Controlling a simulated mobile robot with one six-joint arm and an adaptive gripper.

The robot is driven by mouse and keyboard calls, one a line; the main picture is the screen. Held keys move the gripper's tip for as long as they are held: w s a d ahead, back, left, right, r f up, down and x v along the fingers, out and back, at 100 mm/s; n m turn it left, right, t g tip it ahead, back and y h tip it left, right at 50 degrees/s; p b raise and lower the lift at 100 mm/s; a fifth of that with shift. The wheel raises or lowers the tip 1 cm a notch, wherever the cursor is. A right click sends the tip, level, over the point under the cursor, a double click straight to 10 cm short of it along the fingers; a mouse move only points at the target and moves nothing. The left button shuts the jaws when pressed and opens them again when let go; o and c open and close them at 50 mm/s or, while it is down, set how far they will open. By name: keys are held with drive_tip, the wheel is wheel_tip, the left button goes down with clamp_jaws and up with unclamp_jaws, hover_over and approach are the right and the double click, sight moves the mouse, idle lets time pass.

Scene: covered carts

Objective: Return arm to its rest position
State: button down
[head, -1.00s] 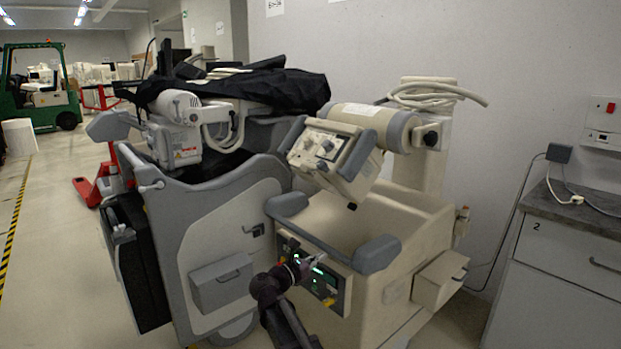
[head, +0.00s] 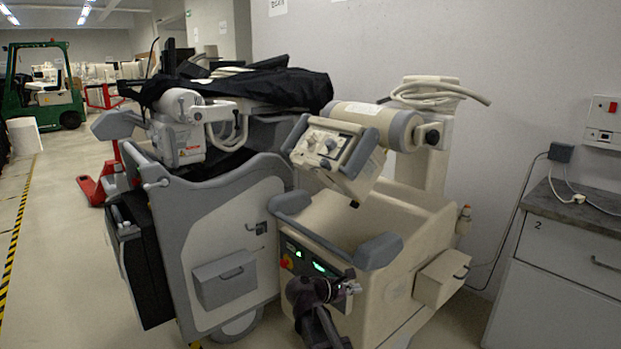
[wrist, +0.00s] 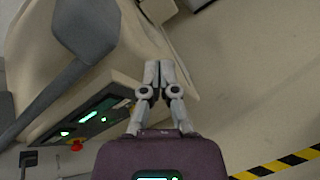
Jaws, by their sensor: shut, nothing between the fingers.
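My gripper (wrist: 158,76) is shut and empty in the wrist view, its fingertips together, with the beige cart side and the floor behind them. In the head view my gripper (head: 350,288) is small and dark, in front of the lower right part of the beige cart's control panel. The beige cart (head: 425,245) stands at the centre right, with a green-lit panel (head: 308,262) on its front. The panel also shows in the wrist view (wrist: 100,115), left of the fingers, with a red knob beside it. Whether the gripper touches the cart cannot be told.
A grey and white cart (head: 235,230), partly covered by a black cloth (head: 260,88), stands left of the beige one. A grey-topped cabinet (head: 565,255) is at the right. Open floor (head: 75,285) lies at the left, with a yellow-black stripe.

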drive_tip(key=s+d+f+m+g+y, duration=0.4)
drive_tip(key=s+d+f+m, duration=0.2)
drive_tip(key=s+f+m, duration=0.25)
drive_tip(key=s+a+f+m+g+y, duration=0.1)
drive_tip(key=s+f+m+g+y, duration=0.2)
drive_tip(key=s+m+y, duration=0.65)
wheel_tip(320, 180, up, 27)
drive_tip(key=s+h+p, duration=0.1)
drive_tip(key=h+p, duration=0.1)
drive_tip(key=p, duration=2.5)
drive_tip(key=shift+a+r+m+p, duration=0.2)
drive_tip(key=shift+a+m+p, duration=0.05)
drive_tip(key=shift+m+p, duration=0.05)
drive_tip(key=shift+s+d, duration=0.1)
